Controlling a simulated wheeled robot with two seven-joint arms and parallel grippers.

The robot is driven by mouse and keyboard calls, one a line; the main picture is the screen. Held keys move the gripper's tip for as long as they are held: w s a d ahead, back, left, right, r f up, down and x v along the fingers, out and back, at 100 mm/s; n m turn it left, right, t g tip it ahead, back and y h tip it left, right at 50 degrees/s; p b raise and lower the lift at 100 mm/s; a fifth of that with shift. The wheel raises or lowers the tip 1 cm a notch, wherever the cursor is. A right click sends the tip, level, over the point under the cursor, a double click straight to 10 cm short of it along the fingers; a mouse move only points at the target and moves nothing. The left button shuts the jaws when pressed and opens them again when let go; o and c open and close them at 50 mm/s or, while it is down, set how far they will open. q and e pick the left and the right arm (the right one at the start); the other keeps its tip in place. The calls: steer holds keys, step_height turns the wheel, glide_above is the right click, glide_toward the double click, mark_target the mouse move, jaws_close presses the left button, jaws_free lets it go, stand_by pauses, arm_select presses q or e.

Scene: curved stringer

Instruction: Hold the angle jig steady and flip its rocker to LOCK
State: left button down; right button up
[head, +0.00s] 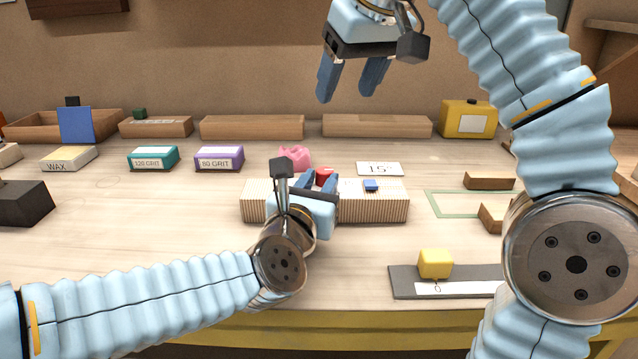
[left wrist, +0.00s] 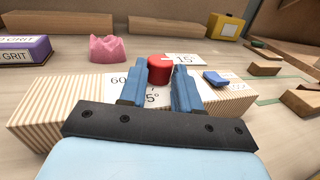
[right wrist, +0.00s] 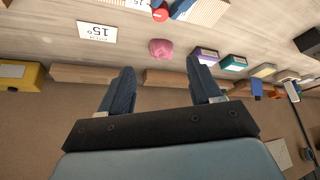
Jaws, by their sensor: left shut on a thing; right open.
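The angle jig (head: 390,207) is a long block with a striped front, lying on the bench. A red knob (head: 325,174) and a small blue rocker (head: 370,185) are on its top, the rocker to the right of the knob. My left gripper (head: 318,181) is shut on the red knob (left wrist: 159,69), a finger on each side of it. The rocker also shows in the left wrist view (left wrist: 215,79); I cannot read its setting. My right gripper (head: 347,93) is open and empty, high above the back of the bench, apart from the jig.
A white 15° card (head: 380,168) lies behind the jig, and a pink lump (head: 294,157) behind the knob. A yellow block (head: 435,263) sits on a grey strip (head: 402,283) at the front right. Grit boxes (head: 219,158) stand at back left. Wooden bars (head: 376,126) line the back.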

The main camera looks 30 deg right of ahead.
steer(key=shift+s, duration=0.1)
steer(key=shift+c, duration=1.1)
steer(key=shift+s+f+m, duration=0.1)
steer(key=shift+s+m, duration=0.2)
steer(key=shift+s, duration=0.05)
steer(key=shift+c, duration=1.1)
steer(key=s+m+h, duration=0.1)
steer(key=s+f+m+h, duration=0.1)
steer(key=s+m, duration=0.1)
steer(key=s+d+m+h, duration=0.1)
steer(key=s, duration=0.1)
steer(key=shift+s+f+t, duration=0.25)
steer(key=shift+f+t, duration=0.05)
steer(key=shift+f, duration=0.1)
jaws_close()
steer(key=shift+s+d+f+m, duration=0.1)
steer(key=shift+s+f+m, duration=0.1)
steer(key=shift+s+m, duration=0.25)
steer(key=shift+w, duration=0.15)
glide_above(371, 183)
steer(key=s+a, duration=0.1)
steer(key=s, duration=0.1)
step_height(371, 183, down, 7)
steer(key=shift+a+f, duration=0.1)
steer(key=shift+f, duration=0.1)
step_height(371, 183, down, 4)
steer(key=shift+r, duration=0.25)
steer(key=shift+f, duration=0.55)
